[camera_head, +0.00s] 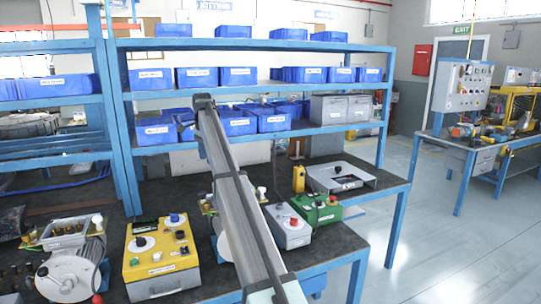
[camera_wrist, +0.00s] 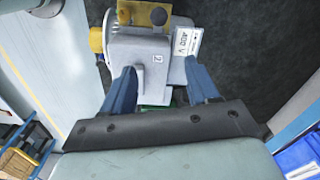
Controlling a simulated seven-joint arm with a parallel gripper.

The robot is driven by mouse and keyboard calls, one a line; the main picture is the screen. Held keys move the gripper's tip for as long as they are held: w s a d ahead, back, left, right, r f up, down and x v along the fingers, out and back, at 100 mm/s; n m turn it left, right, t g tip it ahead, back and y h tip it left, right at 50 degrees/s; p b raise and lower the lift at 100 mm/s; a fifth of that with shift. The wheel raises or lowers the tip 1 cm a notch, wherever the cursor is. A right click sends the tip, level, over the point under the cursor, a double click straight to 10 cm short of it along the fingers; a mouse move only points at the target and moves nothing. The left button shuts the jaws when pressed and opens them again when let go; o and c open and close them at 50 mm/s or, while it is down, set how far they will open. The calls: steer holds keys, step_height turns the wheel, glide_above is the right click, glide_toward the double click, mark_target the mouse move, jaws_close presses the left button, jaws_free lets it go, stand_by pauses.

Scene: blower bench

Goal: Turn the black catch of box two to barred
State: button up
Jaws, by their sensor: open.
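In the wrist view my gripper (camera_wrist: 163,92) is open, its two blue fingers spread apart with nothing held between them. Just beyond the fingers is a grey housing (camera_wrist: 172,72) with a small tag that seems to read 2. A raised grey lever-like piece (camera_wrist: 140,78) stands on it between the fingers, nearer the left finger. I cannot make out a black catch or its setting. A white label (camera_wrist: 188,42) is beside the housing at right. In the head view my arm crosses the middle of the bench, and I cannot make out the fingers there.
In the head view a yellow box (camera_head: 160,262), a grey box with a red button (camera_head: 290,228) and a green box (camera_head: 322,213) stand on the dark bench.

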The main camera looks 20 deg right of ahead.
steer(key=s+d+f, duration=0.1)
steer(key=s+d, duration=0.1)
steer(key=d, duration=1)
steer(key=s+d+f+n+t+h, duration=0.1)
steer(key=d, duration=1.2)
steer(key=shift+s, duration=0.35)
